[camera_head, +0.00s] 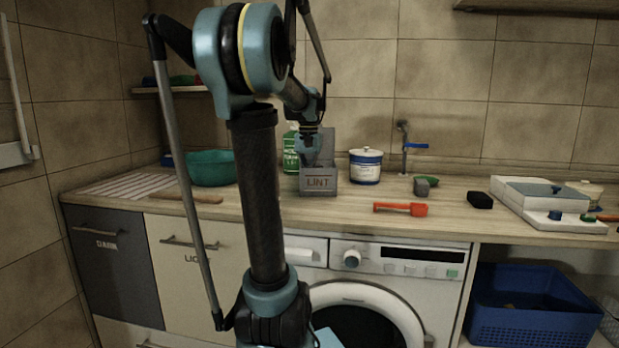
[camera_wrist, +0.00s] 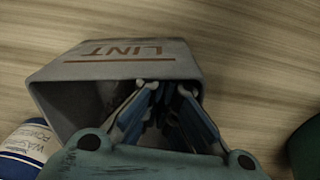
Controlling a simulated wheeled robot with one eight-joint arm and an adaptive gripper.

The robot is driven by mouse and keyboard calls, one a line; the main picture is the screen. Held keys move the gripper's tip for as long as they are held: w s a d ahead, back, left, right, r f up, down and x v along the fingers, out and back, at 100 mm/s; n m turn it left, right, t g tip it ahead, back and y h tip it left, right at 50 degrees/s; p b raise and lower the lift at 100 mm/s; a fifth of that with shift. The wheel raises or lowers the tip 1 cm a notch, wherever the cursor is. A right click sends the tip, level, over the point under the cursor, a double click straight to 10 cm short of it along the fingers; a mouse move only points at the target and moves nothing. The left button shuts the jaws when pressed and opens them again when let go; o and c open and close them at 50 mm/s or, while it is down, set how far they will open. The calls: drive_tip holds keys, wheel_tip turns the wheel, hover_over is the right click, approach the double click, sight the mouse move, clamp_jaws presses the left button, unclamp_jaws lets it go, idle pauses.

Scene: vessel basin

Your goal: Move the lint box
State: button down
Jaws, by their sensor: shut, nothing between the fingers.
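The lint box (camera_head: 318,183) is a grey box marked LINT, standing upright on the wooden counter with a grey lid panel (camera_head: 326,147) raised at its back. In the wrist view the box (camera_wrist: 115,62) shows its lettered face upside down and a dark open top. My gripper (camera_head: 308,152) points down just above the box. In the wrist view its blue fingers (camera_wrist: 162,92) overlap the box's opening near one side. The fingers are shut with nothing held. I cannot tell how far the tips reach inside, or whether they touch a wall.
A green bottle (camera_head: 291,150) stands just left of the box and a white-and-blue canister (camera_head: 365,166) to its right. A teal bowl (camera_head: 211,168) is farther left. A red scoop (camera_head: 401,208) lies front right. A washing machine (camera_head: 445,258) is below.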

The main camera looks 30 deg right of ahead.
drive_tip(key=s+a, duration=0.2)
drive_tip(key=s, duration=0.1)
drive_tip(key=s+a, duration=0.5)
drive_tip(key=shift+s, duration=0.3)
wheel_tip(320, 180, up, 12)
idle(0.8)
drive_tip(key=shift+a, duration=0.1)
